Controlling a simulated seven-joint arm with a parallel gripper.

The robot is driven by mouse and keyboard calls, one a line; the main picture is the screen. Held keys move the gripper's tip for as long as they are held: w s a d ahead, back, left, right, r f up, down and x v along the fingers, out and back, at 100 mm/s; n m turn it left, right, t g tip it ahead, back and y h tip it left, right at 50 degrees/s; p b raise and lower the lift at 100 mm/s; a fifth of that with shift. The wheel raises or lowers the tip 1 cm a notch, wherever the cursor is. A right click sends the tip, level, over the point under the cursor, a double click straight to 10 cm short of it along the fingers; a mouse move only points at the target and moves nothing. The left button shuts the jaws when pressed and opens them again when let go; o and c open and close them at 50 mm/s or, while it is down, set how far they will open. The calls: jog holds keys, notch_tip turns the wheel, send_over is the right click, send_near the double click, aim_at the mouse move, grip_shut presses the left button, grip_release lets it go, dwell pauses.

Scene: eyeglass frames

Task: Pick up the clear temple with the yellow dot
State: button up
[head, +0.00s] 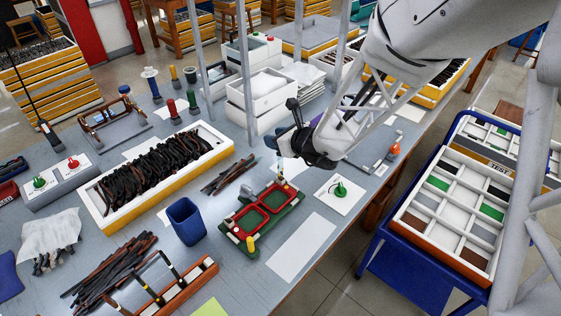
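My gripper (284,128) hangs over the workbench at the centre, near the white bins and behind the red and green fixture. Whether its dark fingers are open or shut is unclear at this size. I cannot make out a clear temple with a yellow dot. Dark and brown temples fill a long yellow-sided tray (226,150) on the left. A few loose dark temples (229,175) lie right of that tray. A larger loose pile of dark and reddish temples (110,268) lies at the front left.
White bins (262,92) and upright posts stand behind. A blank white sheet (301,248) lies at the front edge.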

grip_shut()
jog(key=shift+r, duration=0.15)
dwell(0.4)
jog(key=s+d+r, duration=0.2)
jog(key=s, duration=0.5)
jog(key=s+d+r, duration=0.2)
jog(key=s, duration=0.6)
jog(key=shift+s+r, duration=0.25)
jog(key=shift+r, duration=0.1)
dwell(0.5)
